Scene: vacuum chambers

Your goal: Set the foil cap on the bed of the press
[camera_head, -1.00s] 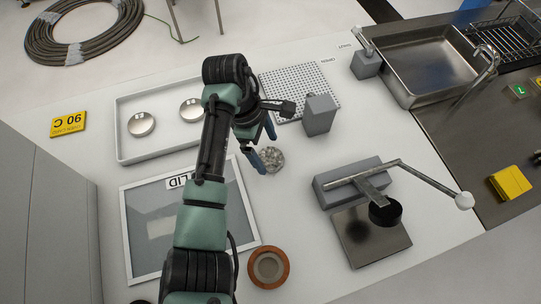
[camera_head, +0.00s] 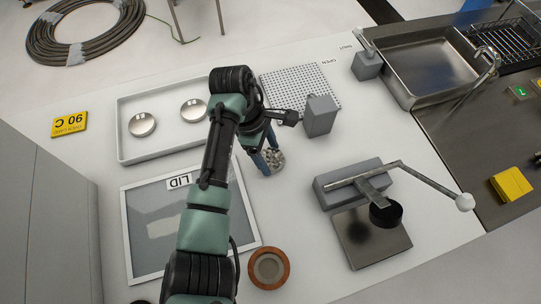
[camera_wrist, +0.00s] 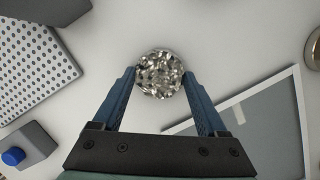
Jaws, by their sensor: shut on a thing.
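The foil cap (camera_wrist: 160,75) is a small round crumpled silver piece on the white bench. In the wrist view it lies between the fingertips of my gripper (camera_wrist: 160,80), which are shut on its two sides. In the head view the foil cap (camera_head: 274,160) shows partly behind the blue fingers of my gripper (camera_head: 268,158). The press (camera_head: 350,182) stands to the right, with a grey block, a long lever ending in a white knob, and a round black head. Its bed (camera_head: 370,240) is a flat dark metal plate, bare where it shows, partly under the head.
A grey block (camera_head: 320,115) stands close to the right of my gripper, near a perforated plate (camera_head: 300,88). A white tray (camera_head: 125,155) with two metal domes and a framed LID panel (camera_head: 128,230) are at left. A brown ring (camera_head: 283,268) lies in front.

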